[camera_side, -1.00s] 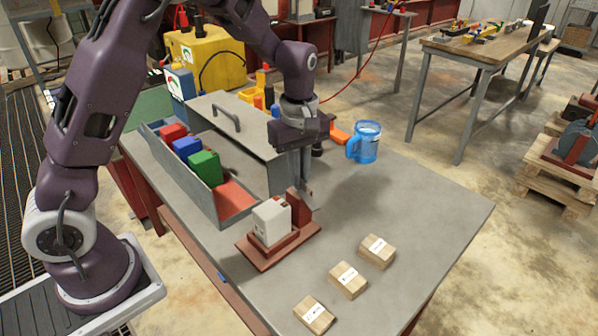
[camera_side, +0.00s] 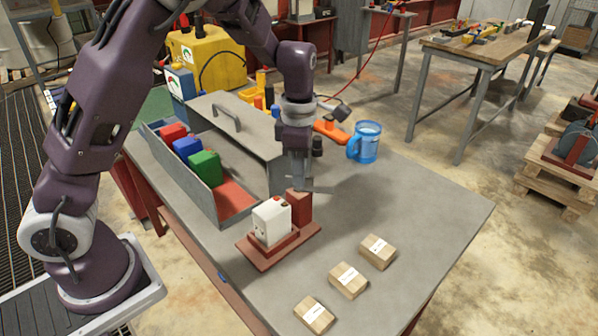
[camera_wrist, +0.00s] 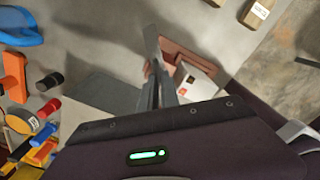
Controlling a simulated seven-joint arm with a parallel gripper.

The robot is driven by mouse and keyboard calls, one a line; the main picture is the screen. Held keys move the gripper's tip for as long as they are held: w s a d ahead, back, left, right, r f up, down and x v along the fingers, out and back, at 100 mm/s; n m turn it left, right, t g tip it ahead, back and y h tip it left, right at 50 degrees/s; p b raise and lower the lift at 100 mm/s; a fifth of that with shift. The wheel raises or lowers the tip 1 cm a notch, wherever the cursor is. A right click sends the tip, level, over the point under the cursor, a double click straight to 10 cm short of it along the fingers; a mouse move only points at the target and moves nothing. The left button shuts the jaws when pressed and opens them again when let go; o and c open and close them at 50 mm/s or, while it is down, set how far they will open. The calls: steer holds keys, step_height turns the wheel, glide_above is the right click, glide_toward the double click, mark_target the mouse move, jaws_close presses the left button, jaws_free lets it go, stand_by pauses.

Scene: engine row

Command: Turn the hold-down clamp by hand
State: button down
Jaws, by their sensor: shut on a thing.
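The hold-down clamp (camera_wrist: 152,45) appears to be the grey bar at my fingertips in the wrist view. My gripper (camera_side: 299,184) points straight down over the red post of the fixture and is shut on the clamp. The fingers hide much of it. The fixture (camera_side: 262,257) is a red base with an upright red post (camera_side: 300,208). A white block (camera_side: 270,222) with a dark red spot on top sits on the base, beside the post. It also shows in the wrist view (camera_wrist: 196,84), just right of the fingers.
A grey tray (camera_side: 190,180) with red, blue and green blocks stands left of the fixture, with a handled grey cover (camera_side: 250,150) behind it. A blue mug (camera_side: 364,145) stands behind right. Wooden labelled blocks (camera_side: 348,281) lie in front. The table's right side is clear.

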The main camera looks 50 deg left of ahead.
steer(key=n, duration=0.5)
steer(key=shift+s+f+n, duration=0.15)
steer(key=shift+f+n, duration=0.1)
steer(key=shift+n, duration=0.05)
steer(key=n, duration=1)
steer(key=shift+n, duration=0.4)
steer(key=n, duration=0.4)
steer(key=shift+n, duration=0.7)
steer(key=c, duration=1.6)
jaws_free()
step_height(320, 180, up, 8)
steer(key=shift+f, duration=0.1)
